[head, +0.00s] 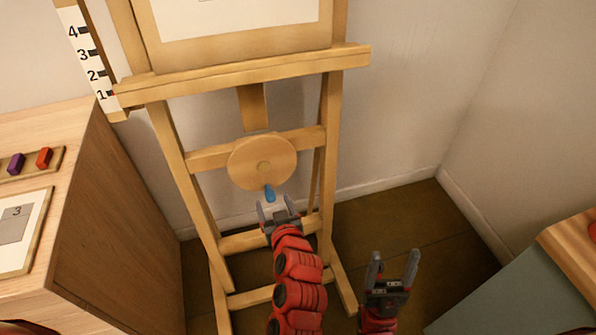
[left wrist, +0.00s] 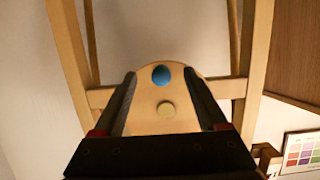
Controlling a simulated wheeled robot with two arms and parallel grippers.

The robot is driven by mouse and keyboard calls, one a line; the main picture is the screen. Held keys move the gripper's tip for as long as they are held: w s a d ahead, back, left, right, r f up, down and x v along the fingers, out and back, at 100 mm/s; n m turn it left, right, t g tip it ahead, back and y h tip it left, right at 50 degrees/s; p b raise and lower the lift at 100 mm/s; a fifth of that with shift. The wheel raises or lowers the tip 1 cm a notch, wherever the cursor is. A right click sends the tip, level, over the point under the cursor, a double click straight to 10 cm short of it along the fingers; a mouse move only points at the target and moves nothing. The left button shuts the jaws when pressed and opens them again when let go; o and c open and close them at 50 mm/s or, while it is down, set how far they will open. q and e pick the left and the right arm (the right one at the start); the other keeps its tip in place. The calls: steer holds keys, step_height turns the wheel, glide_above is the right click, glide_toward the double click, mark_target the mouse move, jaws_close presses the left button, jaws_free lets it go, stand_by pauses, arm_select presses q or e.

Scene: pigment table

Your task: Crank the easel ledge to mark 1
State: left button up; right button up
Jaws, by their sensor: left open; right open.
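The wooden easel (head: 175,150) stands against the wall. Its ledge (head: 245,72) has its left end, with a small red pointer, level with mark 1 on the white scale (head: 84,55). The round crank disc (head: 262,160) sits below the ledge, with a blue knob (head: 269,193) at its bottom. My left gripper (head: 278,207) is open just below the knob. In the left wrist view, the blue knob (left wrist: 161,75) lies between the open fingers, and whether they touch it I cannot tell. My right gripper (head: 392,267) is open and empty at the lower right.
A wooden cabinet (head: 120,230) stands at left, carrying a tray with purple and red blocks (head: 44,158) and a card marked 3 (head: 15,228). A grey-sided table (head: 520,290) is at lower right. Floor between is clear.

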arm_select(q)
steer(key=s, duration=0.1)
steer(key=s+d, duration=0.1)
steer(key=s, duration=0.1)
steer(key=s+b, duration=0.1)
steer(key=s, duration=0.1)
steer(key=shift+d+r, duration=0.25)
steer(key=shift+d, duration=0.05)
